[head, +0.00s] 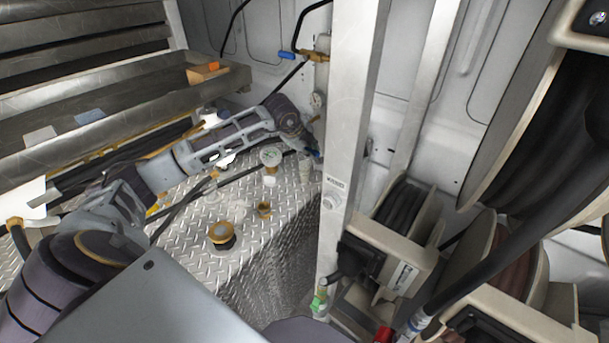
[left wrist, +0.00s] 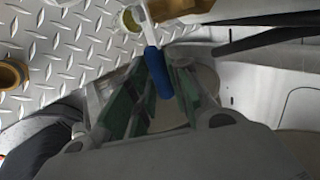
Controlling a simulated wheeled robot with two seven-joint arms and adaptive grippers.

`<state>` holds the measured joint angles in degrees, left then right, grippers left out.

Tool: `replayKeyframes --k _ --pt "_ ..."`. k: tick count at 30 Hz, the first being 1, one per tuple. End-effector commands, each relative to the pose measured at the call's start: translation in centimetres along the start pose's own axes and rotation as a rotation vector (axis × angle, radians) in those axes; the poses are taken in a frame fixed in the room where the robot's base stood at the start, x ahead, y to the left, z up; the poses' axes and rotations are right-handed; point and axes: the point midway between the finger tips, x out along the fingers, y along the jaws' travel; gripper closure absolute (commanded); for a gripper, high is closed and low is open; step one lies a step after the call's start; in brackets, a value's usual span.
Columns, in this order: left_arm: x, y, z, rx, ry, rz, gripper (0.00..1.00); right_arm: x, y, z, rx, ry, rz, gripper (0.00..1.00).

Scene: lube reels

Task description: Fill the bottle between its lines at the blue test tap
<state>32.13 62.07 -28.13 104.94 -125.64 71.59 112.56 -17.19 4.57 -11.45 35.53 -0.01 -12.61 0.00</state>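My left arm reaches across the head view, with its gripper (head: 312,150) low by the back wall, left of the white post. A small blue lever (head: 314,155) shows at its tip. In the left wrist view this blue lever (left wrist: 157,72) lies between the fingertips of my left gripper (left wrist: 160,78), whose pads are green. The gap there is narrow, and I cannot tell whether the pads press on the lever. A second blue-handled brass valve (head: 288,54) is higher on the wall. I cannot make out the bottle or its lines. My right gripper is not in view.
A round gauge (head: 270,156) and a brass-ringed filler (head: 221,232) stand on the diamond-plate tank top (head: 185,238). The white post (head: 345,130) stands close right of the gripper. Hose reels (head: 405,210) fill the right. Metal shelves (head: 100,105) are at the left.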

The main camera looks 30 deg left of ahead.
Motion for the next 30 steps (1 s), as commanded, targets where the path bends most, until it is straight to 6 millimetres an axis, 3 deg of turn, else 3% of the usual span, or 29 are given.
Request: replayKeyframes --k 6,20,30 --pt "0.1 0.2 0.0 0.000 0.000 0.005 0.56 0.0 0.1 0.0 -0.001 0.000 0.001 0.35" --pt "-0.4 0.1 0.0 -0.001 0.001 0.002 0.56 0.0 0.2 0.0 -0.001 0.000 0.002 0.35" --pt "-3.8 0.0 0.1 -0.001 0.000 0.001 0.56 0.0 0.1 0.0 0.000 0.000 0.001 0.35"
